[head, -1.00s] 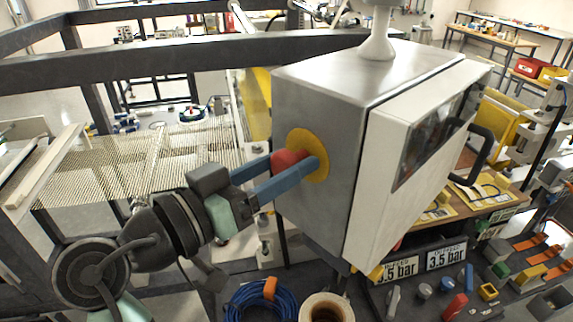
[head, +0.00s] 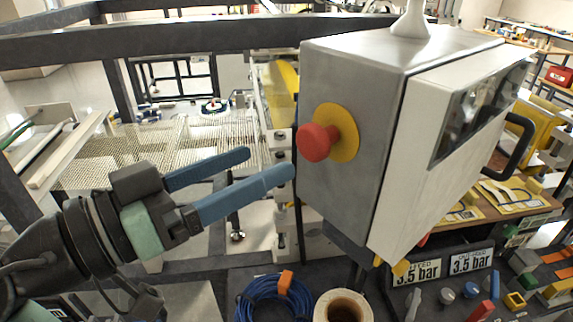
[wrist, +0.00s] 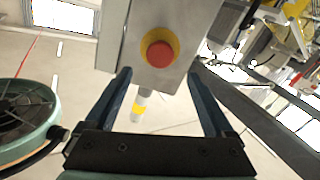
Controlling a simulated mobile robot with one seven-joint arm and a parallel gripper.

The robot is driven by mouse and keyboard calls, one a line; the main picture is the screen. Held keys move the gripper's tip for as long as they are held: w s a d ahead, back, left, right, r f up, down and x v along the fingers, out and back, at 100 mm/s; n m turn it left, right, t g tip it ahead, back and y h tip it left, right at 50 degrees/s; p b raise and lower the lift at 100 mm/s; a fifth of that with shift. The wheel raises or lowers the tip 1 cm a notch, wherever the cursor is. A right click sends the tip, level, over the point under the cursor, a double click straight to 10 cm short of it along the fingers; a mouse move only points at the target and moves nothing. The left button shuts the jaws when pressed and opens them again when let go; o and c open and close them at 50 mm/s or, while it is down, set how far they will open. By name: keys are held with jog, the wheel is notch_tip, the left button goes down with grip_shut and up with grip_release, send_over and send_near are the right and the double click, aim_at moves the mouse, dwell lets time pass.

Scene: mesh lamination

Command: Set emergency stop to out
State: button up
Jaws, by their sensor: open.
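The emergency stop is a red mushroom button (head: 317,142) on a round yellow plate (head: 346,134), on the left side of a grey control box (head: 375,80). The button stands off the plate, with a red neck showing between them. My gripper (head: 270,165) is open and empty, to the left of the button and slightly below it, apart from it. In the wrist view the red button (wrist: 159,54) faces the camera ahead of the two blue fingers (wrist: 160,85), above the gap between them.
Below the box are a coil of blue cable (head: 272,300), a roll (head: 343,306) and pressure signs (head: 417,270). A woven mesh (head: 150,145) lies behind my arm. A dark frame beam (head: 180,48) crosses behind. A black handle (head: 520,145) sticks out from the box's right side.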

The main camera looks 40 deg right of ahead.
jog(key=shift+a+b, duration=0.55)
jog(key=shift+a, duration=1.7)
